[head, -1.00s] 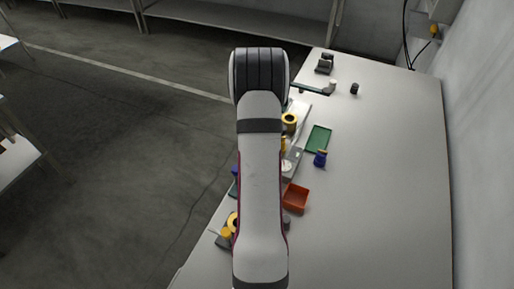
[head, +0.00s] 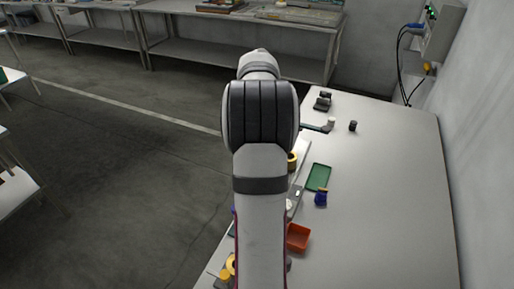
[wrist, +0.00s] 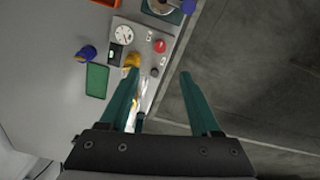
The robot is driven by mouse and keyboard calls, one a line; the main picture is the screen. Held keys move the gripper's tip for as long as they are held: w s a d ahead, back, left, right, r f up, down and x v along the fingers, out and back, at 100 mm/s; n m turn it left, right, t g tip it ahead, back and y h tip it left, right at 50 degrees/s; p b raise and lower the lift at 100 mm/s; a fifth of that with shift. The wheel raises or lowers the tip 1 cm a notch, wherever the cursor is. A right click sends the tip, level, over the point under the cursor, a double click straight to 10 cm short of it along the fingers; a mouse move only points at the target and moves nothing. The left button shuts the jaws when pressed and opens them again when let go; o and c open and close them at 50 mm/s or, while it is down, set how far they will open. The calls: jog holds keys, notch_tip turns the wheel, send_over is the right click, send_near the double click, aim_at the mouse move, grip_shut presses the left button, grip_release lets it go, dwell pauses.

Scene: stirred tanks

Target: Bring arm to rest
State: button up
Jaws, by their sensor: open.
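My gripper (wrist: 158,73) shows in the wrist view with its two green fingers wide apart and nothing between them. It is above the bench edge, with the panel and the dark floor below. In the head view my arm stands in front of the bench and hides the gripper and part of the bench's left side.
The bench (head: 390,200) holds an orange-red bin (head: 298,238), a green tray (head: 318,177), a blue item (head: 321,197) and a dark cylinder (head: 353,126). A panel with a gauge (wrist: 123,36) and a red button (wrist: 159,46) lies along the edge. The bench's right side is clear.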

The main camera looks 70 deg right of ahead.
jog(key=shift+r, duration=0.45)
jog(key=w+a+r+n+y, duration=0.1)
jog(key=w+a+r+n, duration=0.15)
jog(key=a, duration=1.25)
jog(key=w+a+r+n, duration=0.2)
jog(key=w+a+n, duration=0.15)
jog(key=a, duration=1.15)
jog(key=s+a+f+n, duration=0.1)
jog(key=s+a+f, duration=0.1)
jog(key=s+a, duration=0.4)
jog(key=s+a+f+n, duration=0.2)
jog(key=s+a, duration=0.4)
jog(key=a, duration=0.2)
jog(key=shift+f+n+y, duration=0.25)
jog(key=shift+n+y, duration=0.05)
jog(key=shift+y, duration=0.1)
jog(key=shift+w, duration=0.1)
